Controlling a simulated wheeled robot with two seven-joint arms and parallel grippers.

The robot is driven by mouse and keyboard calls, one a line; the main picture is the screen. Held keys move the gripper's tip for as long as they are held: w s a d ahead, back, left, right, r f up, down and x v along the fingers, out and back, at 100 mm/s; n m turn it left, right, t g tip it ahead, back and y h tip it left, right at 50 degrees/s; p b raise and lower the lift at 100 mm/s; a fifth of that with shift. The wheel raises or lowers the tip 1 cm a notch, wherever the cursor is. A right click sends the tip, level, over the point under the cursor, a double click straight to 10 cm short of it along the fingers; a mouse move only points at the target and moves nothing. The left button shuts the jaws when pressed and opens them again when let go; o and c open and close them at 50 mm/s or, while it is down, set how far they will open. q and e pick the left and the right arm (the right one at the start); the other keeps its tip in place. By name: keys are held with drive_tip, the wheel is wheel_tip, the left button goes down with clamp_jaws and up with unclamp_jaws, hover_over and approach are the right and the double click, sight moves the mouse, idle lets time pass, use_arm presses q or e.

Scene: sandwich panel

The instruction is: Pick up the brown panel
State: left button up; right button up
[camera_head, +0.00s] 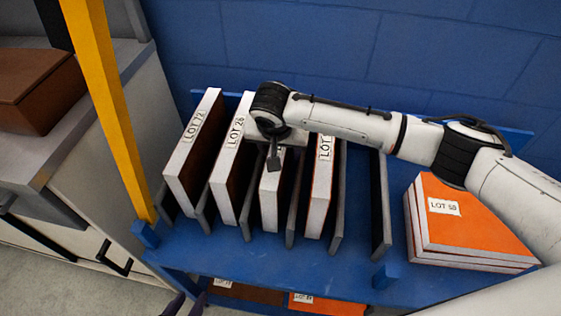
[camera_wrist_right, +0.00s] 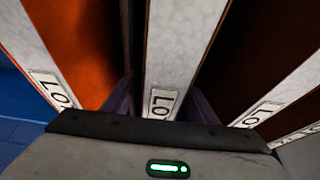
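Several panels with white edges and lot labels stand upright in slots of the blue rack (camera_head: 250,262). The LOT 72 panel (camera_head: 193,150) and LOT 26 panel (camera_head: 232,160) show dark brown faces. A panel (camera_head: 270,200) with a brown-lined edge stands third, partly hidden by my right gripper (camera_head: 273,160). In the right wrist view that panel (camera_wrist_right: 180,45) runs between my right gripper's dark fingers (camera_wrist_right: 163,105), which are apart with gaps beside it. Right of it in the head view stands an orange-faced panel (camera_head: 320,185). My left gripper (camera_head: 187,302) shows only its spread fingertips, empty, at the bottom edge.
Grey dividers (camera_head: 380,205) separate the slots. A stack of orange LOT 58 panels (camera_head: 470,225) lies flat at the right. Brown (camera_head: 250,293) and orange (camera_head: 330,304) panels lie below. A yellow post (camera_head: 105,95) stands left, beside a counter with a brown box (camera_head: 40,85).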

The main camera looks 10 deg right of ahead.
clamp_jaws()
drive_tip(key=shift+r, duration=0.1)
